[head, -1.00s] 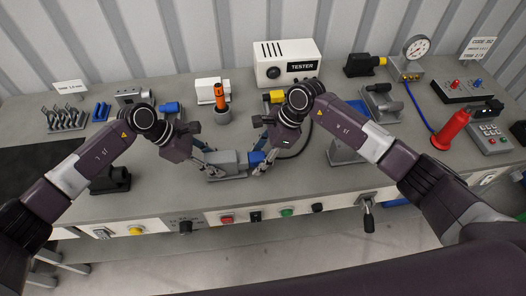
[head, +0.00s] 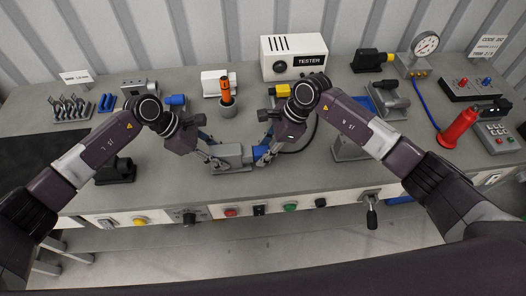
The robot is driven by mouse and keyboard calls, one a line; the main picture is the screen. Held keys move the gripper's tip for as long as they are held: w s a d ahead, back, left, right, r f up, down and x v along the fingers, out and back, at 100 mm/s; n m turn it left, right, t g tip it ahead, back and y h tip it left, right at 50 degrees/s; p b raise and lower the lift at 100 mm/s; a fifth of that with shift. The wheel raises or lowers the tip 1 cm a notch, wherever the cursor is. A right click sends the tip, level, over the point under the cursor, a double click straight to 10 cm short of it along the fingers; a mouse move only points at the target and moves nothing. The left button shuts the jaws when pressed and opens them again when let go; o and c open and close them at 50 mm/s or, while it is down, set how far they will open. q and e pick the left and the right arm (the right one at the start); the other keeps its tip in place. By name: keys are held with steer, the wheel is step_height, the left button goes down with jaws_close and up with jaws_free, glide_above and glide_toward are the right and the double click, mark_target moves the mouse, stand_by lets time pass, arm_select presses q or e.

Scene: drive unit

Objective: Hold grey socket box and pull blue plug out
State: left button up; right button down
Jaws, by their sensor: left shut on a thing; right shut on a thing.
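The grey socket box (head: 231,154) sits on the workbench in the middle of the head view, on a flat grey base. The blue plug (head: 260,153) is at its right end; a dark cable curves away behind it. My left gripper (head: 213,158) is shut on the left part of the box. My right gripper (head: 264,156) is shut on the blue plug, and its fingers partly hide the plug. The plug is close against the box; whether any gap is open between them is too small to tell.
Behind stand an orange-handled tool in a grey holder (head: 228,108) and the white tester (head: 294,58). A black fixture (head: 116,171) stands at left, a grey fixture (head: 350,146) at right. Buttons and a lever (head: 371,213) line the bench front. Bench around the box is fairly clear.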

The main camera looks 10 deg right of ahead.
steer(key=shift+d, duration=0.1)
stand_by(0.4)
steer(key=shift+d, duration=2.15)
steer(key=shift+r, duration=0.15)
step_height(320, 180, up, 8)
steer(key=shift+r, duration=0.15)
arm_select(q)
steer(key=o, duration=1.3)
